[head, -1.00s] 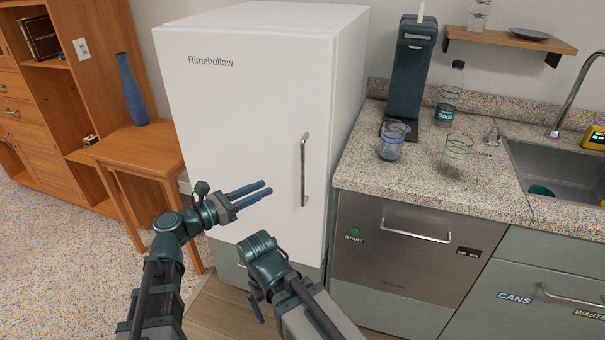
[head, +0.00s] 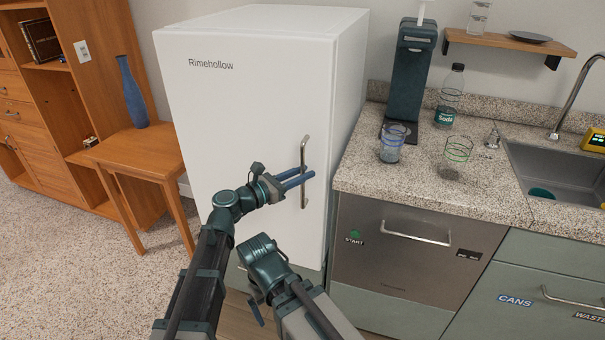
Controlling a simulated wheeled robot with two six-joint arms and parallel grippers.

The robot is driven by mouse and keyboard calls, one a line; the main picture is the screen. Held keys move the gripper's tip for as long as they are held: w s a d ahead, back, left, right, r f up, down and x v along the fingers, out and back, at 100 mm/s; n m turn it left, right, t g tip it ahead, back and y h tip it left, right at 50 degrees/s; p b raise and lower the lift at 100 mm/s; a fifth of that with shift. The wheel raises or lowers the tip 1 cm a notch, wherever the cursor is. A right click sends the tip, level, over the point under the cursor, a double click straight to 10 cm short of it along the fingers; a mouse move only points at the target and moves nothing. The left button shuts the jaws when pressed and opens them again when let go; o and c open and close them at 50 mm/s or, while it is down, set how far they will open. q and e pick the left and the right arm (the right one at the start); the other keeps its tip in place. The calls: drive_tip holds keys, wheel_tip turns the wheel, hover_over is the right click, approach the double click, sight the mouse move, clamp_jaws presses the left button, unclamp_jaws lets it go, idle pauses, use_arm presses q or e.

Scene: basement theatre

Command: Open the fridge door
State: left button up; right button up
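The white fridge (head: 240,110), marked "Rimehollow", stands in the middle of the head view with its door closed. Its vertical metal handle (head: 304,155) is near the door's right edge. My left gripper (head: 298,179) is at the handle, its two blue fingers pointing right and overlapping the handle's middle. The fingers have a narrow gap between them; I cannot tell whether they are around the handle or in front of it. My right arm is low in front of the fridge, and its gripper (head: 256,308) is partly visible, pointing down, its fingers mostly hidden.
A granite counter (head: 400,180) with two glasses, a soda bottle (head: 450,95) and a dark dispenser (head: 408,75) adjoins the fridge on the right. A steel dishwasher (head: 385,275) is below. A wooden table (head: 150,155) with a blue vase (head: 131,90) stands left. Speckled floor is clear at lower left.

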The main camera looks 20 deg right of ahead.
use_arm(q)
drive_tip(key=shift+d, duration=0.15)
clamp_jaws()
idle(1.4)
